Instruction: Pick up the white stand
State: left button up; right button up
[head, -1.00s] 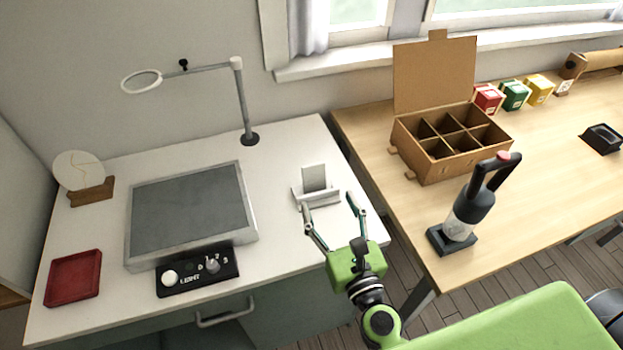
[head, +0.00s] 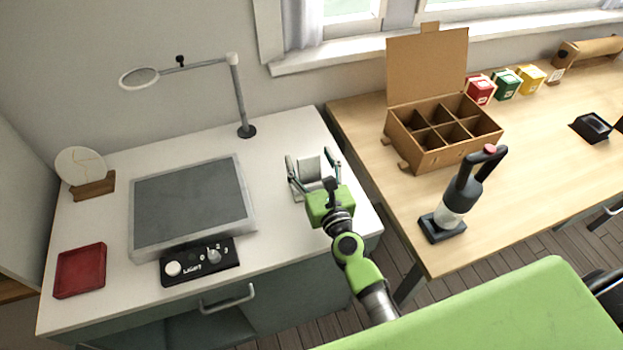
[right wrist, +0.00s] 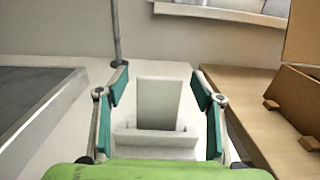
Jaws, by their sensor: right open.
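The white stand (head: 308,168) is on the white desk near its right edge, with an upright back plate and a low front ledge. In the right wrist view the stand (right wrist: 158,104) sits between the two fingers. My right gripper (head: 311,160) is open, with one finger on each side of the stand. In the right wrist view my right gripper (right wrist: 160,92) shows gaps between its fingers and the back plate. The green gripper body hides part of the stand's lower front. My left gripper is not in view.
A grey light panel (head: 190,207) lies left of the stand, with a black control box (head: 200,262) in front. A magnifier lamp post (head: 240,98) rises behind. The wooden table (head: 400,190) at right holds a cardboard box (head: 440,155) and a black tool (head: 455,205).

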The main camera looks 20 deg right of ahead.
jog(key=shift+w, duration=0.5)
jog(key=c, duration=1.6)
jog(key=shift+c, duration=0.2)
jog(key=shift+r, duration=0.2)
